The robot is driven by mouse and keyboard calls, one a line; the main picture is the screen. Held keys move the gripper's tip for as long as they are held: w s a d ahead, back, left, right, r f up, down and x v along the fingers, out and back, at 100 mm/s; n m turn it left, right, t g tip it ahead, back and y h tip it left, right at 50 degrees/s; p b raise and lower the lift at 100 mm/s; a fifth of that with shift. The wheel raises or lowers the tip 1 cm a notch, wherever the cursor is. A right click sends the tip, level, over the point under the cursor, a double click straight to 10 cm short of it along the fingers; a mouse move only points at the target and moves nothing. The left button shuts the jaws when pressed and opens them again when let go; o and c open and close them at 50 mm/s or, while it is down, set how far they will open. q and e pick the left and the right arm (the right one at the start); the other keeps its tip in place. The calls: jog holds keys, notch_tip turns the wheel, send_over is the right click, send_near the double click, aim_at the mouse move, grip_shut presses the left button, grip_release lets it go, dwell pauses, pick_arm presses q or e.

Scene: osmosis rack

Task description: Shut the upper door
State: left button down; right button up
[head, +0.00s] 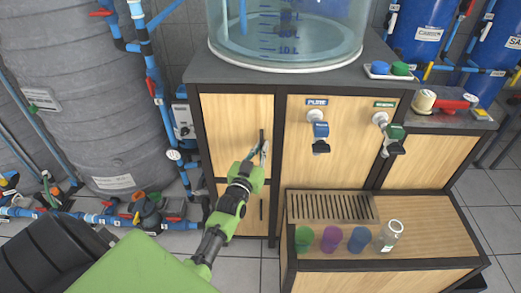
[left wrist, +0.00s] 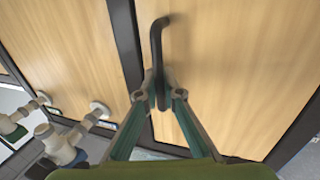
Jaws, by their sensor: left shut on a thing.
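The upper door (head: 225,135) is a light wood panel at the left of the dark-framed cabinet. It looks flush or nearly flush with its frame; I cannot tell whether a small gap is left. Its black bar handle (head: 262,136) is upright near the right edge. My left gripper (head: 260,155) is shut on the handle's lower part. In the left wrist view the fingertips (left wrist: 153,92) close around the handle (left wrist: 157,42), in front of the wood door (left wrist: 235,70). My right gripper is not in view.
A lower door (head: 226,213) sits beneath, partly hidden by my arm. A clear tank (head: 290,35) stands on top. To the right are taps (head: 320,130) and a shelf with several coloured cups and a glass jar (head: 390,236). Pipes (head: 155,100) and a grey tank (head: 85,90) stand left.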

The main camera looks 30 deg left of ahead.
pick_arm(q)
jog(key=c, duration=2.2)
grip_release()
jog(key=v, duration=1.2)
jog(key=shift+f, duration=0.1)
jog(key=s+d+f+m+g+h, duration=0.1)
jog(key=s+d+f+g, duration=0.15)
jog(key=f, duration=0.75)
jog(key=s+d+f+m+g+h, duration=0.15)
jog(key=s+d+f, duration=0.25)
jog(key=f, duration=0.7)
jog(key=s+d+f+g+h, duration=0.1)
jog(key=s+d+f+g, duration=0.25)
jog(key=f, duration=0.65)
jog(key=s+d+f+m+g+h, duration=0.1)
jog(key=s+d+f+g, duration=0.25)
jog(key=s+f, duration=0.95)
jog(key=s+f+g, duration=0.1)
jog(key=s+f, duration=0.1)
jog(key=s, duration=0.4)
jog(key=s+a+f+m+g, duration=0.1)
jog(key=s+f+g, duration=0.1)
jog(key=s, duration=0.5)
jog(key=s+f+g, duration=0.2)
jog(key=s, duration=0.4)
jog(key=shift+s+a+f+m, duration=0.1)
jog(key=shift+s+a+m, duration=0.2)
jog(key=shift+s+m, duration=0.05)
